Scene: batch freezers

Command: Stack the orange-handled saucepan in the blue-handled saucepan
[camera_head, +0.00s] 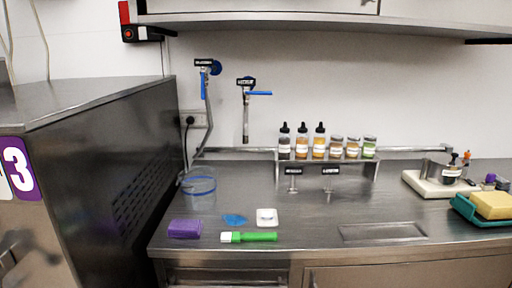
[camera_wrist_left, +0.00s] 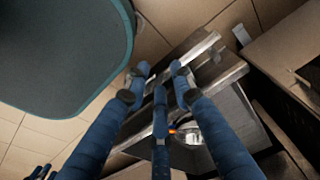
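No saucepan can be made out clearly in the head view. In the left wrist view, a shiny round metal thing (camera_wrist_left: 188,133) with a small orange spot at its edge shows beyond my fingers; I cannot tell whether it is a saucepan. No blue saucepan handle can be picked out. My left gripper (camera_wrist_left: 160,76) has its blue fingers spread apart with nothing between them. Small blue parts at the bottom left of that view look like my right gripper (camera_wrist_left: 42,172), mostly cut off. Neither gripper shows in the head view.
A yellow sponge (camera_head: 492,205) lies in a teal tray. A freezer (camera_head: 110,170) stands left.

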